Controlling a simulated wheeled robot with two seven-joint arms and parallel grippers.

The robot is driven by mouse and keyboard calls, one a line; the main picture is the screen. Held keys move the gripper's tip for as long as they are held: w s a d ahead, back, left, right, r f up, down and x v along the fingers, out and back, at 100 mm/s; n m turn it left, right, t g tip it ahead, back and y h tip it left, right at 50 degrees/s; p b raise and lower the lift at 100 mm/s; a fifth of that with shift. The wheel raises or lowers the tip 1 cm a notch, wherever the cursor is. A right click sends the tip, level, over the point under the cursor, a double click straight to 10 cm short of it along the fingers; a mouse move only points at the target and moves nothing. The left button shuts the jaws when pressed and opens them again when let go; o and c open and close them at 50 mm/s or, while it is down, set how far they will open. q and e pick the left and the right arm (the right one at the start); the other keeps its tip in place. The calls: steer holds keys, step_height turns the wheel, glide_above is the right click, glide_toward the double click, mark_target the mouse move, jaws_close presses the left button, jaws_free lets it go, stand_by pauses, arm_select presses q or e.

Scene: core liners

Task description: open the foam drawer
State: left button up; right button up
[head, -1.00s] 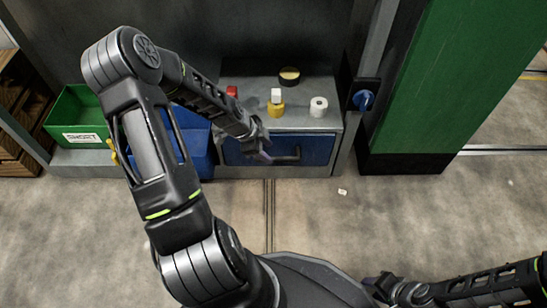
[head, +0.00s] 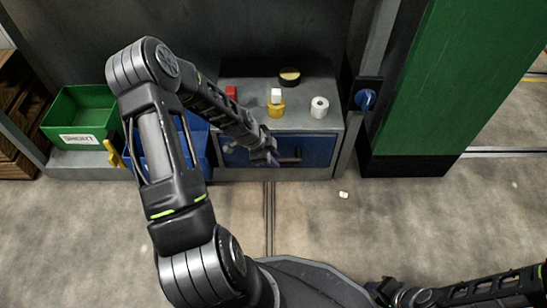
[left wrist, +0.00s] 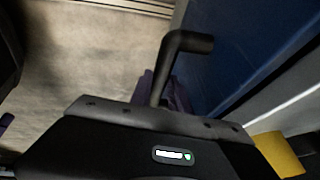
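The foam drawer is likely the blue-fronted drawer (head: 313,146) in the grey cabinet; its front looks flush. Its dark bar handle (head: 290,158) sticks out in front, and in the left wrist view the bent black handle (left wrist: 185,42) runs down toward my gripper. My left gripper (head: 270,159) is at the handle's left end. Its purplish fingertips (left wrist: 164,92) show close on both sides of the bar; whether they press on it is not clear. My right gripper (head: 378,288) is low at the bottom right, away from the drawer, its fingers too small to read.
On the cabinet top (head: 300,118) stand a red block (head: 231,93), a yellow item (head: 275,110) with a white cube, a white roll (head: 319,107) and a dark round tin (head: 289,76). A green bin (head: 82,113) and a blue bin (head: 152,150) are left.

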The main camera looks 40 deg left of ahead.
arm_select(q)
jaws_close()
stand_by(0.9)
